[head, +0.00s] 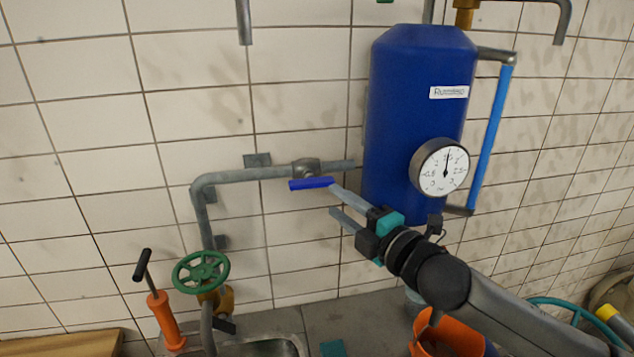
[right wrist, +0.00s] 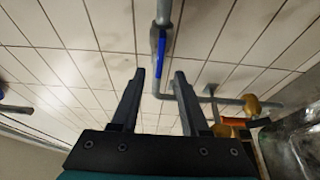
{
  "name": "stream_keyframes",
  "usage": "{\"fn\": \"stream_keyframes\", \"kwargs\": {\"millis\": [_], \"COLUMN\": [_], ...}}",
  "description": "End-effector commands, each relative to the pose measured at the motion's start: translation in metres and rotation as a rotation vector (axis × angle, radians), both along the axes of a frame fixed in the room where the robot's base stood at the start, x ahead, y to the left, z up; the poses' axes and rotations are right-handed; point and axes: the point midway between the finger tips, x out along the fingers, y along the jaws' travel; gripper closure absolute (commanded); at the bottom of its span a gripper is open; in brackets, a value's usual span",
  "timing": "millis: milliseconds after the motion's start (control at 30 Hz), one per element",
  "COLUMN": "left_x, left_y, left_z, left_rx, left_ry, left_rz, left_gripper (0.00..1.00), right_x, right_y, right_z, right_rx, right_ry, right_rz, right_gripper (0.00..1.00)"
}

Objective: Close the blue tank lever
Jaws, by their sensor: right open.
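The blue tank (head: 415,100) is fixed to the tiled wall, with a round gauge on its front. A grey pipe (head: 250,175) runs left from it and carries a valve with a blue lever (head: 312,184). The lever lies roughly along the pipe in the head view. It also shows in the right wrist view (right wrist: 160,52), beyond the fingers and between their lines. My right gripper (head: 334,200) is open and empty, just below and right of the lever. Its fingers show apart in the right wrist view (right wrist: 158,76). My left gripper is not in view.
A green handwheel (head: 201,272) sits on the pipe at lower left, near an orange hand pump (head: 163,315). A metal basin (head: 262,346) is below. An orange bucket (head: 450,335) stands beneath my right arm. The wall around the lever is bare tile.

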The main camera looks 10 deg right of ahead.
Motion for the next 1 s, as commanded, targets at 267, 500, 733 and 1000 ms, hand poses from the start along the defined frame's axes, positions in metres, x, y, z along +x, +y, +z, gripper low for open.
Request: {"fn": "stream_keyframes", "kwargs": {"millis": [267,500,733,1000], "left_x": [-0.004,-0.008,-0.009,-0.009], "left_y": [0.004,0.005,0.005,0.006], "left_z": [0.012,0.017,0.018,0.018], "left_rx": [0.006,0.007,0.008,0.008], "left_ry": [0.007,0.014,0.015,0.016], "left_rz": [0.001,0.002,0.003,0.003], "left_gripper": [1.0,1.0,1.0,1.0], "right_x": [0.039,0.061,0.069,0.069], "right_y": [0.015,0.025,0.028,0.028], "right_z": [0.002,0.001,0.0,0.0], "right_rx": [0.002,0.001,0.0,0.0], "right_ry": [0.0,-0.001,0.0,0.0], "right_rz": [-0.002,-0.001,0.0,0.0], "right_gripper": [0.55,0.55,0.55,0.57]}}
